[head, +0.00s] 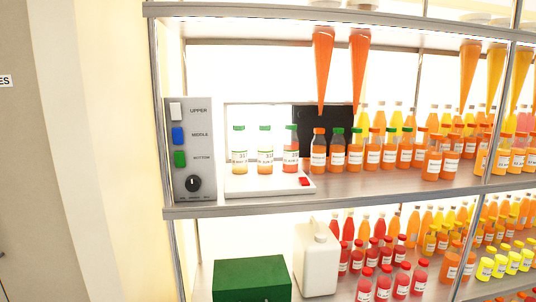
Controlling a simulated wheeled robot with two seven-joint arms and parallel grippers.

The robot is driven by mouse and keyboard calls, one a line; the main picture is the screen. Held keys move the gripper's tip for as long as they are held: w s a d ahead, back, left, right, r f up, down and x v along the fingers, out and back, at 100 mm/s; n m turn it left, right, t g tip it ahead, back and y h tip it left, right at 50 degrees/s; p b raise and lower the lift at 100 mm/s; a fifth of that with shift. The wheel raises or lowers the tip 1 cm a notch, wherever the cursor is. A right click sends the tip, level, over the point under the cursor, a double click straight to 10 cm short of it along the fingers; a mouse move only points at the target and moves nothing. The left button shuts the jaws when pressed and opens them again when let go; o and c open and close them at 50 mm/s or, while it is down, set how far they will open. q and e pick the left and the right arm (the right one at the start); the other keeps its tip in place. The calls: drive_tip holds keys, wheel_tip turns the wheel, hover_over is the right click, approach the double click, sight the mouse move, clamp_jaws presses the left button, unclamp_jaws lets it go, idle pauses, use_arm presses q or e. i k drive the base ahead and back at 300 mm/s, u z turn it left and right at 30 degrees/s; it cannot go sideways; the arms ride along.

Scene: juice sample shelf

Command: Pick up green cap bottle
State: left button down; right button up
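Green-capped bottles stand upright on the upper shelf. Two with yellow contents, a left one (239,152) and a middle one (265,152), and one with red contents (291,152) stand in a row on a white platform (262,186). Another green-capped bottle (338,152), with orange contents, stands to their right, beside an orange-capped bottle (318,152). All carry white labels. Neither of my grippers shows in the head view.
A grey control panel (193,185) with buttons and a knob stands left of the platform. A red button (304,181) is on the platform's right. Orange cones (322,65) hang above. Below are a green box (251,280), a white jug (317,262) and many bottles.

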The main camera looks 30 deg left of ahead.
sight(290, 140)
drive_tip(key=u, duration=0.95)
drive_tip(key=i, duration=0.05)
drive_tip(key=u, duration=0.4)
